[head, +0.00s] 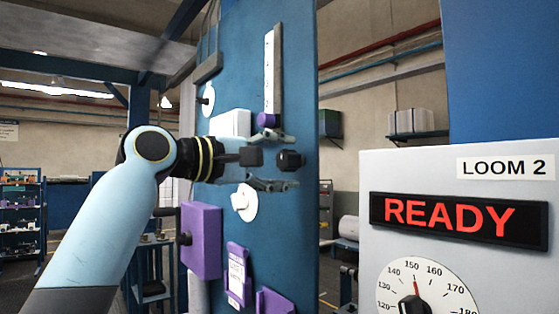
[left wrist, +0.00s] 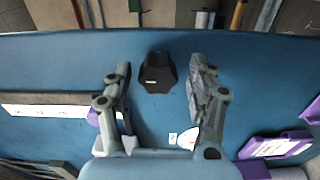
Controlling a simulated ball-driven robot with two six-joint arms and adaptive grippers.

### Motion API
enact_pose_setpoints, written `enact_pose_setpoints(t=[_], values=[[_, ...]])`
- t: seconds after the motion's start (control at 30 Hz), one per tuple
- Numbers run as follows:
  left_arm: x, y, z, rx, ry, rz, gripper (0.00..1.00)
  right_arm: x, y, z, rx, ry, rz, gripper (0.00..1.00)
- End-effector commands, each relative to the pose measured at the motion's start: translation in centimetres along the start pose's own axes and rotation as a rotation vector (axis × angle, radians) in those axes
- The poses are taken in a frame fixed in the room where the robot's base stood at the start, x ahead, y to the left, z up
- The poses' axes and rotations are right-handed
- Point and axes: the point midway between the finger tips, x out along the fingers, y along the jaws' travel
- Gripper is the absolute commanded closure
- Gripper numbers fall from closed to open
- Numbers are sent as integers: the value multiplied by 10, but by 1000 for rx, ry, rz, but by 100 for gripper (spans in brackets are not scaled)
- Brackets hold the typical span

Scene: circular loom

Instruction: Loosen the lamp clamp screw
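A black faceted knob (head: 290,160), which looks like the lamp clamp screw, sticks out from the blue loom panel (head: 291,220). In the left wrist view the knob (left wrist: 158,73) shows in the gap between my fingertips. My left gripper (head: 277,161) is open, with one finger above and one below the knob's level in the head view. In the left wrist view the open gripper (left wrist: 160,80) has clear space on both sides of the knob, and I see no contact. The lamp itself cannot be made out. My right gripper is not in view.
A white scale strip (head: 272,70) with a purple slider (head: 267,120) runs above the knob. A white disc (head: 244,202), a purple box (head: 201,240) and purple holders (head: 237,274) sit below. A grey control box (head: 460,170) reading READY stands at the right.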

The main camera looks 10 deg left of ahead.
Motion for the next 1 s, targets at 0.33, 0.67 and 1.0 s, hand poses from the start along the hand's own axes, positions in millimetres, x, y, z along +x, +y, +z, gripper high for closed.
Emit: enact_pose_setpoints(t=[0.33, 0.67, 1.0], values=[[-16, 0, -1, 7, 3, 0, 42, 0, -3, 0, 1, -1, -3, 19], [-65, 1, -1, 7, 2, 0, 42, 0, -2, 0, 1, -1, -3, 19], [-70, 1, 0, 3, -1, 2, 42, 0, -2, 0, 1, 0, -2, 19]])
